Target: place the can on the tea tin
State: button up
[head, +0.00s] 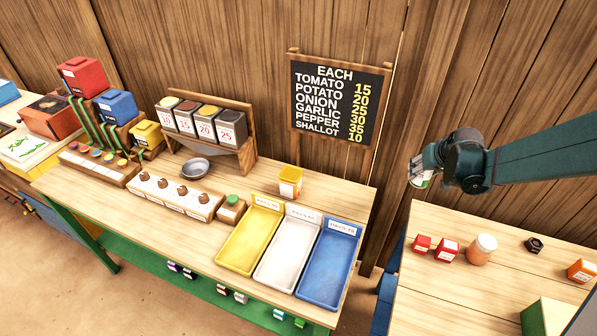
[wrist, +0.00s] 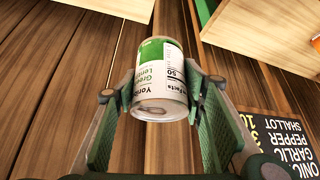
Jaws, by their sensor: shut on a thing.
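My gripper (head: 417,170) is raised above the left back edge of the right-hand table, in front of the plank wall. It is shut on the can (head: 421,182), a small cylinder with a white and green label. In the wrist view the can (wrist: 160,78) sits between both finger pads (wrist: 160,100), with its metal end toward the camera. No thing is labelled clearly enough to tell which is the tea tin. Two small red containers (head: 422,244) (head: 447,250) stand on the right-hand table, and a box-shaped orange container (head: 581,271) stands at its right.
A price board (head: 335,98) stands behind.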

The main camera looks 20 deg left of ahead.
jog(key=s+a+r+n+g+y+p, duration=0.1)
jog(key=s+a+r+n, duration=0.1)
jog(key=a, duration=1.3)
jog(key=s+a+r+n+g+y+p, duration=0.1)
jog(key=s+a+n, duration=0.3)
jog(key=a, duration=1.2)
jog(key=s+a+r+n+g+y+p, duration=0.2)
jog(key=a+n, duration=0.3)
jog(key=a, duration=1)
jog(key=shift+s+a+r, duration=0.4)
jog(key=shift+s+r, duration=0.35)
jog(key=shift+s, duration=0.05)
send_over(291, 173)
jog(key=shift+a+f+p, duration=0.1)
jog(key=shift+f+p, duration=0.3)
jog(key=shift+f, duration=2.7)
jog(key=shift+w, duration=0.1)
jog(key=shift+f, duration=1.9)
jog(key=shift+f, duration=0.2)
